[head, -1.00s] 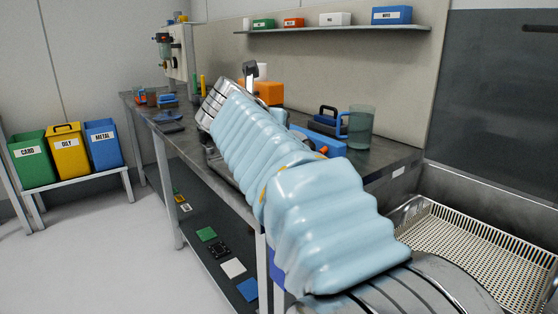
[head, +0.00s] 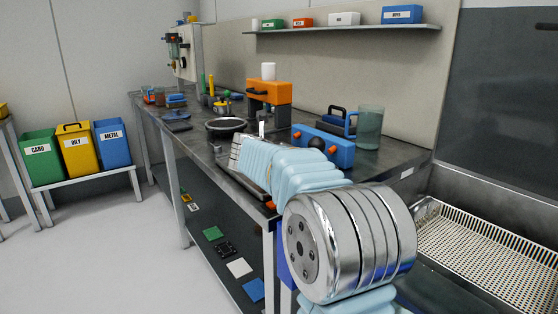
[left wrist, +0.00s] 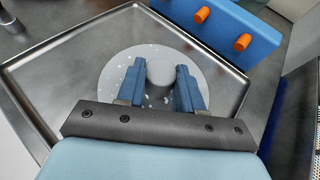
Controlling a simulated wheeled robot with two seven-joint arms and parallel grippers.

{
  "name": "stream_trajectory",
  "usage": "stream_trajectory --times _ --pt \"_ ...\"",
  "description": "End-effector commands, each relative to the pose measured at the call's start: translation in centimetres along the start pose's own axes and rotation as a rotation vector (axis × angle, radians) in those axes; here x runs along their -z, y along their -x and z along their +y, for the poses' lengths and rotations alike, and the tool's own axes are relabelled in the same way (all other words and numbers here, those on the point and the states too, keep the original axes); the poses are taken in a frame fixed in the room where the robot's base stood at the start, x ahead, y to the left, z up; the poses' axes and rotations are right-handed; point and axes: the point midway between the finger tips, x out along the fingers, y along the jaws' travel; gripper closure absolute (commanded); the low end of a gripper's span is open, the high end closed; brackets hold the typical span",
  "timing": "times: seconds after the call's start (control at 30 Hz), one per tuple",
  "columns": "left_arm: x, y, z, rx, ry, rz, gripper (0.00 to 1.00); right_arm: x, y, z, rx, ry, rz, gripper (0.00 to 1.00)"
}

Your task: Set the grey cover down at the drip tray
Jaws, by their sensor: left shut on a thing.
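In the left wrist view, my left gripper (left wrist: 159,88) has its two blue fingers shut on the round knob of the grey cover (left wrist: 118,75). The cover is a flat, pale grey disc with small light specks. It is over the steel drip tray (left wrist: 62,72), inside the rim as seen from above. I cannot tell whether it touches the tray floor. In the head view, my arm reaches to the front of the bench and hides the gripper, the cover and most of the tray. My right gripper is not in view.
A blue box with orange knobs (left wrist: 240,30) stands close beside the tray. It also shows in the head view (head: 340,152). A clear green jug (head: 370,128), an orange stand (head: 270,92) and a black-rimmed bowl (head: 225,127) are on the bench. A perforated basket (head: 490,250) is at right.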

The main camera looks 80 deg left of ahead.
Motion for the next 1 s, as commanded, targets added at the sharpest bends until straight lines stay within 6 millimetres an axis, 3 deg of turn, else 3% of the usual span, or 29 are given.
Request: stream_trajectory --times 0.4,0.43,0.57,0.87,1.0 --pt "0.6 -0.2 0.0 0.0 0.0 -0.003 1.0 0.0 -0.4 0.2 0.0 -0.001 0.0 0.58" --pt "0.6 -0.2 0.0 0.0 0.0 -0.001 0.59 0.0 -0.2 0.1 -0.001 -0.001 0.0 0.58" --pt "0.6 -0.2 0.0 0.0 0.0 -0.001 0.4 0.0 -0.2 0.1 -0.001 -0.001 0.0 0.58" --pt "0.4 -0.1 0.0 -0.001 0.0 -0.001 0.39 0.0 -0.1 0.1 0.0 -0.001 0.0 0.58" --pt "0.2 1.2 0.0 -0.002 -0.002 -0.003 0.39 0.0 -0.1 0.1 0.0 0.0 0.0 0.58"
